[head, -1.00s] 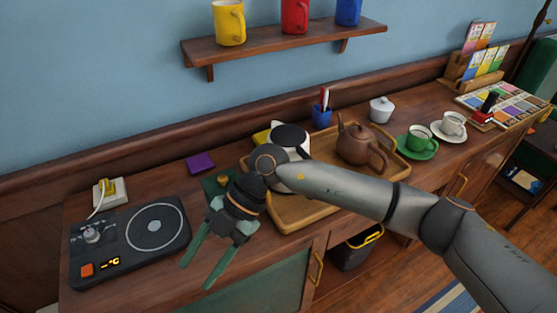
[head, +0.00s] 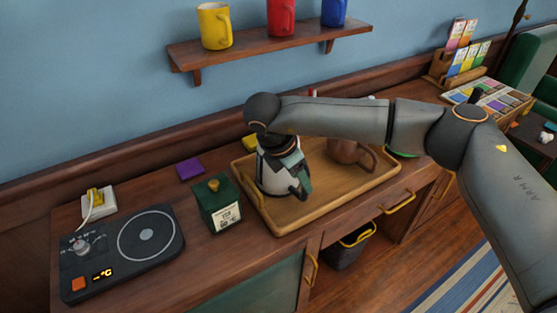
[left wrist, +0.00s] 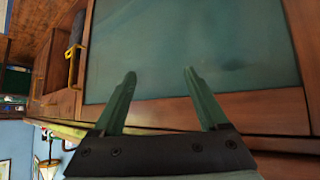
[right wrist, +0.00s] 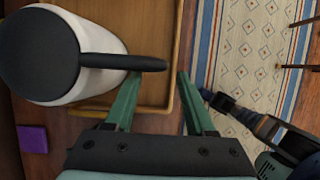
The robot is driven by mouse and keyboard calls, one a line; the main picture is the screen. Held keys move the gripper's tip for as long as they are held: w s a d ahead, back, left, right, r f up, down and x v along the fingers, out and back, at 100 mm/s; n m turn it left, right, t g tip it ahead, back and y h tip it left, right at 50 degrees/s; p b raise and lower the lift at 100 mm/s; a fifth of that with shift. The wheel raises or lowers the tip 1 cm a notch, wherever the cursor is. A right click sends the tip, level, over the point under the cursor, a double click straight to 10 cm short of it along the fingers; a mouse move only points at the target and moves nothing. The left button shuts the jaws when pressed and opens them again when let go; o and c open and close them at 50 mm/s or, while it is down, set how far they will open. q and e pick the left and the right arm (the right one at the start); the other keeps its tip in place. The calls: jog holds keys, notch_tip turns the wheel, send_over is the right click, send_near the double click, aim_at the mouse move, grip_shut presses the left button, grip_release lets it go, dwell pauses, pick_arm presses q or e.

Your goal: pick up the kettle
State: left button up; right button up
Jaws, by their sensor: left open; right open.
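The kettle (head: 268,177) is white with a black lid and a black handle. It stands upright at the left end of the wooden tray (head: 283,227), partly hidden behind my right gripper (head: 303,180). In the right wrist view the kettle (right wrist: 103,42) fills the upper left. Its handle (right wrist: 115,62) reaches across toward my open right gripper (right wrist: 159,75), with the handle's end between the fingertips in the picture. I cannot tell whether they touch. My left gripper (left wrist: 158,75) is open and empty in front of a green cabinet panel (left wrist: 200,35).
A brown teapot (head: 350,153) stands on the tray right of the kettle, partly behind my right arm. A green box (head: 216,205) and a hot plate (head: 125,250) are on the counter to the left. A shelf with mugs (head: 270,52) hangs above.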

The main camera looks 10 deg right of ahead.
jog(key=shift+p+x, duration=0.65)
jog(key=shift+x, duration=2.35)
jog(key=shift+w+a, duration=0.1)
grip_shut()
jog(key=shift+w+r, duration=0.1)
